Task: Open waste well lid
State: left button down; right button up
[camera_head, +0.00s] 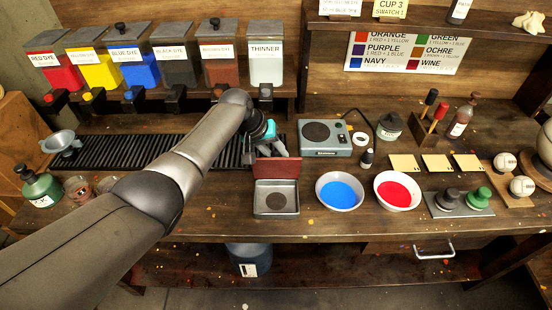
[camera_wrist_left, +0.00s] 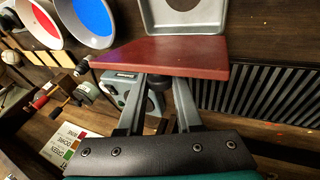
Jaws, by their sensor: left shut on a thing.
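The waste well is a grey square metal box (camera_head: 276,206) with a dark round spot in its floor, near the table's front edge. Its dark red lid (camera_head: 277,171) stands raised at the well's back edge, and the well's inside shows. My left gripper (camera_head: 278,151) reaches the lid from behind and is shut on it. In the left wrist view the lid (camera_wrist_left: 165,50) lies across the fingertips (camera_wrist_left: 158,80), with the well's grey rim (camera_wrist_left: 187,27) just beyond. The fingertips are partly hidden by the lid. My right gripper is not in view.
A blue dye bowl (camera_head: 340,206) and a red dye bowl (camera_head: 397,206) stand right of the well. A grey hot-plate-like device (camera_head: 325,153) is behind them. A black ribbed drain (camera_head: 120,152) runs left, under my arm. Dye tanks (camera_head: 123,55) line the back.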

pick_arm(q)
jog(key=shift+w+f+g+b, duration=0.1)
jog(key=shift+w+g+b, duration=0.2)
jog(key=shift+g+b, duration=0.15)
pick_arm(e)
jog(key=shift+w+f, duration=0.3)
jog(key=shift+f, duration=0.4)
pick_arm(q)
jog(key=c, duration=0.6)
grip_release()
jog(key=shift+p+v, duration=1.95)
jog(key=shift+v, duration=5.65)
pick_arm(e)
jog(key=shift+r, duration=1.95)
